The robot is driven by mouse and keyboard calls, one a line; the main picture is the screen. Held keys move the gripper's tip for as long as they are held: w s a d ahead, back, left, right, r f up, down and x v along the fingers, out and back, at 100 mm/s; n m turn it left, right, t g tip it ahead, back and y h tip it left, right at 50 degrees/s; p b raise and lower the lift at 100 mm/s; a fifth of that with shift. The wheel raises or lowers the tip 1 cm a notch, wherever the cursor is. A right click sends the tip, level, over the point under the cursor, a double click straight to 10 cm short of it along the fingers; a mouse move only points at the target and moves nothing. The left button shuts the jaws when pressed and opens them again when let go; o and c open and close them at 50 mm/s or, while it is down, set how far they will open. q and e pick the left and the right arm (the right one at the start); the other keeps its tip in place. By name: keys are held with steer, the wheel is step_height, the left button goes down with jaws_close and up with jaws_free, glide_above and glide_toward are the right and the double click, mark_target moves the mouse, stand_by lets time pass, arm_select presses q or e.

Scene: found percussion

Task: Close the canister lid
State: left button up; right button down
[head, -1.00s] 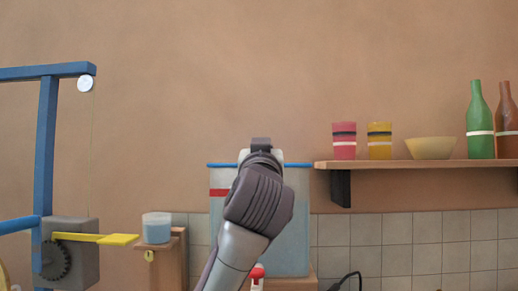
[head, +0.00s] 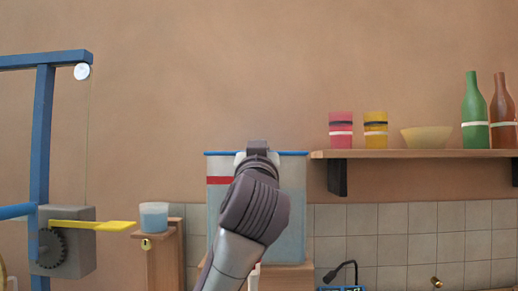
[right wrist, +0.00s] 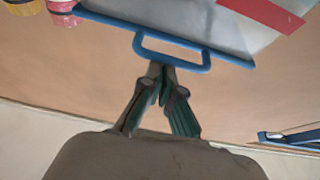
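The canister (head: 288,215) is a grey-blue box with a red stripe, standing on a wooden support against the wall. Its blue lid edge (head: 292,153) looks level across the top; my arm hides the middle. In the right wrist view, a blue loop handle (right wrist: 172,56) sticks out from the blue edge beside the canister wall (right wrist: 200,20). My right gripper (right wrist: 161,72) has its fingertips together at the handle's outer bar; it appears to touch it, not clasp it. In the head view, the gripper (head: 257,148) is at lid height. My left gripper is out of view.
A wooden shelf (head: 420,154) on the right holds cups, a bowl (head: 427,137) and two bottles. On the left are a blue frame (head: 42,130), a yellow paddle (head: 100,225) and a cup (head: 154,216) on a wooden post. The wall above the canister is clear.

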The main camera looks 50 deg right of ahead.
steer(key=shift+w+d+f, duration=0.1)
steer(key=shift+w+f, duration=0.05)
steer(key=shift+f, duration=0.2)
steer(key=v, duration=1.2)
steer(key=shift+s+r, duration=0.25)
steer(key=shift+r, duration=0.1)
